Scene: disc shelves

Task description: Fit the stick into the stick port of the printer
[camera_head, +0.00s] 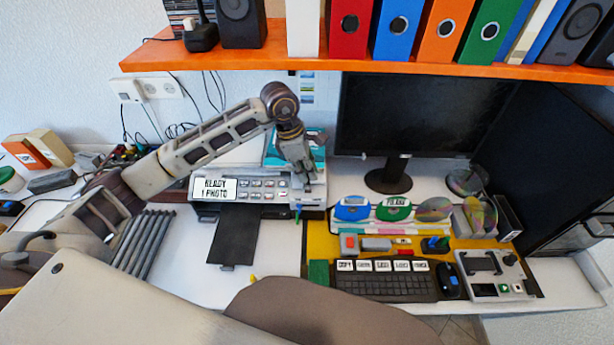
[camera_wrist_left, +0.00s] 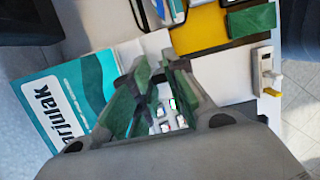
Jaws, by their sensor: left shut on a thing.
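The printer (camera_head: 312,200) stands on the desk left of the monitor, with a lit display reading "READY 1 PHOTO" and a row of buttons. My left gripper (camera_head: 307,184) points down over the printer's right end. In the left wrist view its green-padded fingers (camera_wrist_left: 155,92) are close together, with the printer's buttons (camera_wrist_left: 168,115) showing between and below them. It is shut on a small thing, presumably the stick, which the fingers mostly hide. I cannot make out the stick port or whether the stick touches the printer. My right gripper is out of view.
A teal pack (camera_wrist_left: 72,100) lies beside the printer. A dark tray (camera_head: 237,235) juts from its front. Right of it are a yellow mat (camera_head: 320,247) with discs and small blocks, a keyboard (camera_head: 385,285) and a monitor (camera_head: 420,125). An orange shelf (camera_head: 250,57) hangs above.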

